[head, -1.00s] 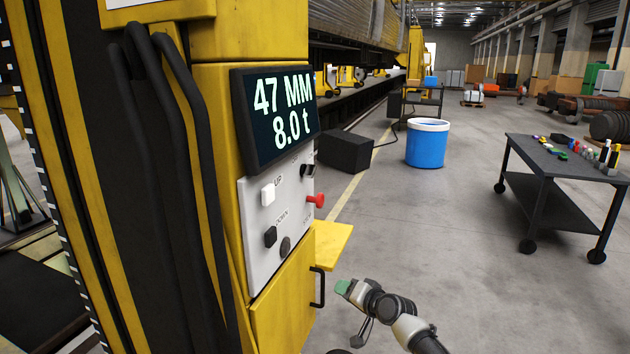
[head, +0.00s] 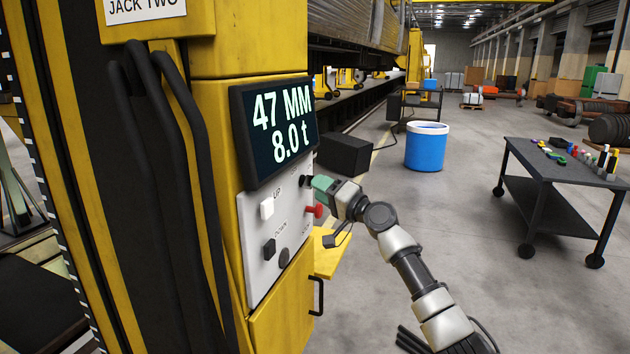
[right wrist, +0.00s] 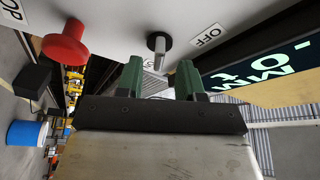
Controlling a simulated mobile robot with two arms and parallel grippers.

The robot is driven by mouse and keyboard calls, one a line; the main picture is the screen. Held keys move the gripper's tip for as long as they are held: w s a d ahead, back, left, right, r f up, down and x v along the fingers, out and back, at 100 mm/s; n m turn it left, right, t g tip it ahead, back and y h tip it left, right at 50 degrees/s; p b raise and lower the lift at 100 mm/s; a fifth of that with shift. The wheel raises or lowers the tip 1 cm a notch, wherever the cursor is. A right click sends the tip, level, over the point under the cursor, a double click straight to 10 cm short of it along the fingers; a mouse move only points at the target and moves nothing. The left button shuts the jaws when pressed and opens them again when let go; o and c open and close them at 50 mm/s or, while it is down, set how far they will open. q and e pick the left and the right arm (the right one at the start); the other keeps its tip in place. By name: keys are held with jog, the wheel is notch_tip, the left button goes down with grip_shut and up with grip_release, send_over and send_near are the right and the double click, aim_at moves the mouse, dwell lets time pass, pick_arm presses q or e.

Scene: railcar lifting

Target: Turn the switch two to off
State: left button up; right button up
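The yellow jack cabinet labelled JACK TWO (head: 145,8) carries a grey control panel (head: 257,236). The switch (head: 306,181) is at the panel's upper right, mostly behind my gripper. In the right wrist view the switch (right wrist: 159,45) is a black round base with a metal lever, beside an OFF label (right wrist: 208,36). My right gripper (head: 318,186) is at the panel's right edge in front of the switch. Its green fingers are apart, and the right wrist view shows the gripper (right wrist: 160,78) with the lever in line with the gap, just beyond the fingertips. My left gripper is not in view.
A red push button (head: 315,211) sits just below the switch, and it shows in the right wrist view (right wrist: 66,44). The display (head: 280,130) reads 47 MM and 8.0 t. A yellow ledge (head: 330,262) juts out below.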

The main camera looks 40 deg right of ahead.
aim_at(308, 182)
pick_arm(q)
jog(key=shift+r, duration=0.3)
pick_arm(e)
jog(key=shift+x, duration=1.15)
jog(key=shift+c, duration=0.4)
